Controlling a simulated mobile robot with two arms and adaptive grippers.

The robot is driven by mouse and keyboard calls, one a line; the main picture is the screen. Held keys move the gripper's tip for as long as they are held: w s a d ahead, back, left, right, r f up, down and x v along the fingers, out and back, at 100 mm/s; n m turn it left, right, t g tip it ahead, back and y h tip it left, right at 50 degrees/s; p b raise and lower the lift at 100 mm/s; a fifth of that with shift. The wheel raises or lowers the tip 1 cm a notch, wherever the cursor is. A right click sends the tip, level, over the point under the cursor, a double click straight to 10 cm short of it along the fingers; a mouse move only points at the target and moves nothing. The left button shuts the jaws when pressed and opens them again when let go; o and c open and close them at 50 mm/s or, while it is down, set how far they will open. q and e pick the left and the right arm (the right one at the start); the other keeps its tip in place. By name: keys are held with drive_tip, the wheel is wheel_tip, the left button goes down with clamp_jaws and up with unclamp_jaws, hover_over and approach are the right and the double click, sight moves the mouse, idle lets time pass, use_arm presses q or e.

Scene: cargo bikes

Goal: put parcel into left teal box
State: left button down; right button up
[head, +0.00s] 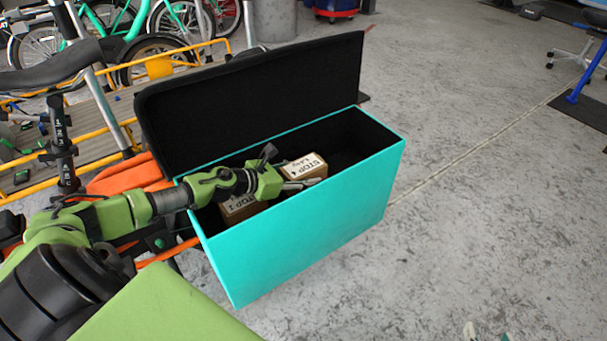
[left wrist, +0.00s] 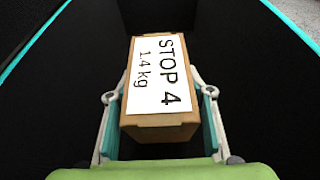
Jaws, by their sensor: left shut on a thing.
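A brown parcel (head: 303,166) with a white label reading STOP 4 is inside the open teal box (head: 310,227). My left gripper (head: 303,182) reaches over the box's left side. In the left wrist view its fingers (left wrist: 160,115) are shut on the two sides of the STOP 4 parcel (left wrist: 160,88), with the black inside of the box around it. Whether the parcel touches the box floor is hidden. Of my right gripper (head: 487,334) only two separated fingertips show at the bottom edge, over the floor, with nothing seen between them.
A second parcel (head: 238,205) labelled STOP 1 lies in the left part of the box, partly behind my left arm. The black lid (head: 255,95) stands open at the back. Bikes (head: 130,30) stand behind at upper left.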

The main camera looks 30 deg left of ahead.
sight(288, 174)
use_arm(q)
drive_tip(key=shift+w+r, duration=0.15)
drive_tip(key=shift+r, duration=0.05)
use_arm(e)
drive_tip(key=shift+w+a+r+t, duration=0.2)
drive_tip(key=shift+w+r+t, duration=0.1)
drive_tip(key=shift+w+r, duration=0.1)
drive_tip(key=shift+w+a+r, duration=0.1)
drive_tip(key=shift+w+r, duration=0.05)
drive_tip(key=shift+r, duration=0.1)
use_arm(q)
drive_tip(key=c, duration=1)
unclamp_jaws()
drive_tip(key=shift+s+f, duration=0.2)
drive_tip(key=shift+f, duration=0.05)
